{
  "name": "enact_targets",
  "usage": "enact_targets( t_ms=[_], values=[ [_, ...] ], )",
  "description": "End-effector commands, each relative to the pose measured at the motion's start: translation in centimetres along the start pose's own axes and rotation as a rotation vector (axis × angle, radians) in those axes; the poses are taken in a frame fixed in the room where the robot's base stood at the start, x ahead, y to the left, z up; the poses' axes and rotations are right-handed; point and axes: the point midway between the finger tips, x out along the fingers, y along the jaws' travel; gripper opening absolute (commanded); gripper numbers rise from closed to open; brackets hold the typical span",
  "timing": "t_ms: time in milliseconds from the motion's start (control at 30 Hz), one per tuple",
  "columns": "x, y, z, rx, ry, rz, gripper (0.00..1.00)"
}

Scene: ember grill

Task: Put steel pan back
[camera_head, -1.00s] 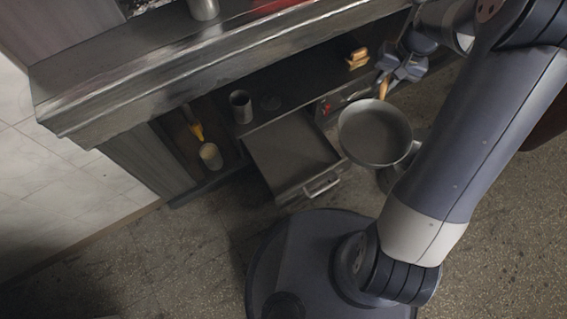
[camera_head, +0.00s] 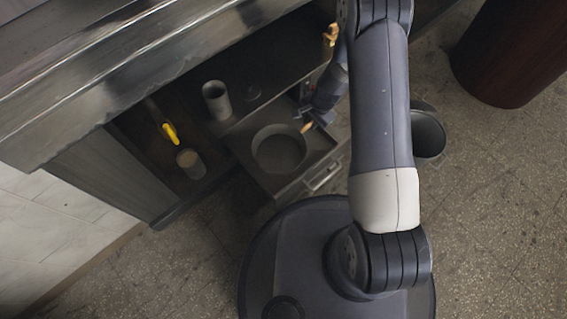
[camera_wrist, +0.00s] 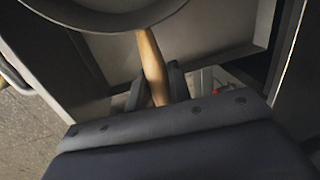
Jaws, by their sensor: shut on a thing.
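The steel pan (camera_head: 279,151) is a round grey pan with a wooden handle (camera_head: 306,127). In the head view it is over the open drawer (camera_head: 240,150), within its outline; I cannot tell whether it touches the drawer floor. My gripper (camera_head: 318,116) is shut on the handle from the right side. In the wrist view the pan's rim (camera_wrist: 110,24) is at the top, and the handle (camera_wrist: 150,62) runs down between my gripper's fingers (camera_wrist: 156,90). The handle's end is hidden by the gripper body.
The drawer's front handle (camera_head: 325,176) faces the floor. A grey cup (camera_head: 217,100) stands on the shelf behind the drawer. A pale jar (camera_head: 191,163) and a yellow-handled item (camera_head: 170,133) are at left. A grey bucket (camera_head: 428,135) stands on the floor right of my arm.

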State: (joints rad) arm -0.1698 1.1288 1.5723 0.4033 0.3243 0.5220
Motion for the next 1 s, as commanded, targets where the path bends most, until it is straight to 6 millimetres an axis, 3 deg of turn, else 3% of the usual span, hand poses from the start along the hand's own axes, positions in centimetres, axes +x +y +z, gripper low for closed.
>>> enact_targets(
  t_ms=[300, 700, 1000],
  values=[
    [5.4, 1.1, 0.0, 0.007, 0.000, 0.001, 0.00],
    [9.9, 1.9, -0.1, 0.005, 0.001, 0.001, 0.00],
    [9.9, 1.9, -0.1, 0.005, 0.002, 0.000, 0.00]
  ],
)
